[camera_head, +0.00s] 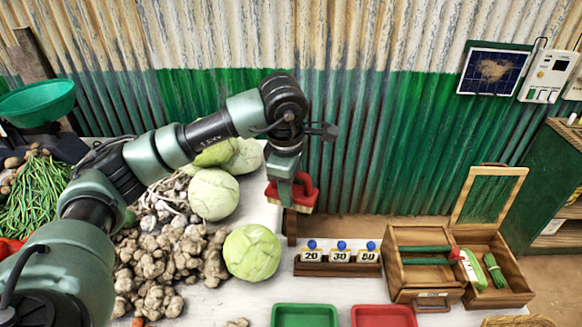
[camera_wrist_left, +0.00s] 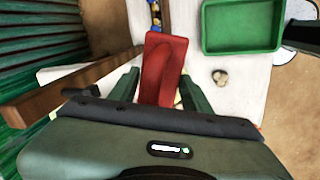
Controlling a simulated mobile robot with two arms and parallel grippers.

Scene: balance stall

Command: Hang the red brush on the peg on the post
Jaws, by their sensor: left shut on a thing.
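The red brush (camera_head: 307,196) hangs from my left gripper (camera_head: 288,188), above the back of the white table, in front of the green corrugated wall. In the left wrist view the brush (camera_wrist_left: 163,68) is between the two green fingers of the gripper (camera_wrist_left: 160,92), which are shut on it. A short piece of brown wood (camera_head: 291,228) shows below the brush, and a wooden beam (camera_wrist_left: 85,84) runs beside the gripper in the wrist view. This may be the post. I cannot make out the peg. My right gripper is not in view.
Cabbages (camera_head: 251,252) and piled roots (camera_head: 160,260) lie to the left. A block with numbered tags (camera_head: 338,268) and an open wooden box (camera_head: 420,279) stand to the right. A green tray (camera_head: 304,316) and a red tray (camera_head: 383,316) are in front.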

